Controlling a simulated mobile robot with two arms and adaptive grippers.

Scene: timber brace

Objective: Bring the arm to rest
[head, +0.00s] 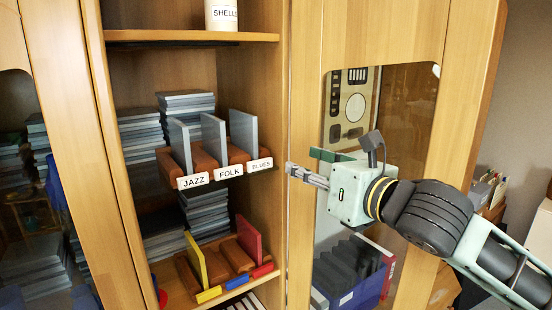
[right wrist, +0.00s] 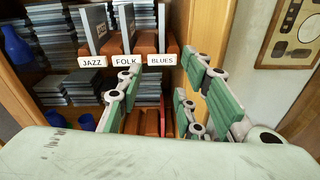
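My right gripper (head: 303,166) is in front of the open cabinet's right-hand upright, to the right of the labelled rack (head: 207,160). In the right wrist view its fingers (right wrist: 160,85) stand apart with nothing between them. The rack holds upright grey slabs (head: 213,137) behind labels reading JAZZ, FOLK and BLUES. A lower rack (head: 231,254) holds a yellow slab (head: 195,260) at the left and a red slab (head: 249,240) at the right, behind yellow, blue and red labels. My left gripper is not in view.
The wooden cabinet (head: 260,75) has shelves with stacks of grey cases (head: 186,104) and a SHELLS jar (head: 221,14) on top. A wooden door (head: 470,70) with a glass pane stands behind my right arm. Blue vessels (right wrist: 18,48) show at the left of the right wrist view.

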